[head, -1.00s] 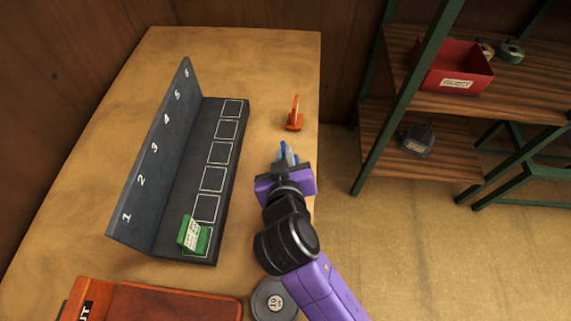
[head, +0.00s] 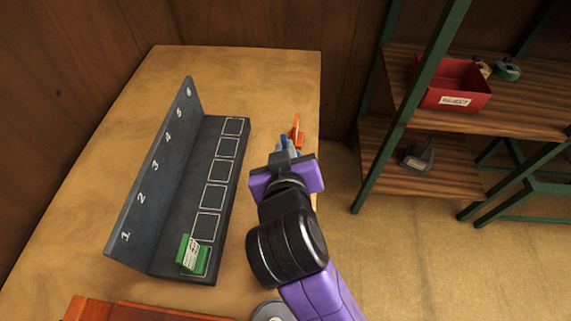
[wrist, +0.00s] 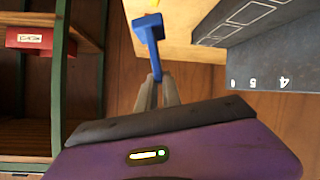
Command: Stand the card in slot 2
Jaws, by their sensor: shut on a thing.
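My gripper (head: 288,150) is shut on a blue piece (head: 284,141) above the right side of the bench, right of the rack. In the wrist view the blue piece (wrist: 150,32) has a narrow stem between the fingertips (wrist: 155,80) and a wider block at its far end. Most of it is hidden in the head view. The dark rack (head: 172,205) has a numbered back wall and a row of white-outlined slots. Slot 2 (head: 207,226) is empty. A green card with a white label (head: 190,254) stands in slot 1.
An orange piece (head: 297,130) stands on the bench just beyond my gripper. A reddish-brown tray (head: 135,311) and a round grey weight (head: 270,312) are at the near edge. A shelf at right holds a red reject bin (head: 452,88) and a dark object (head: 417,155).

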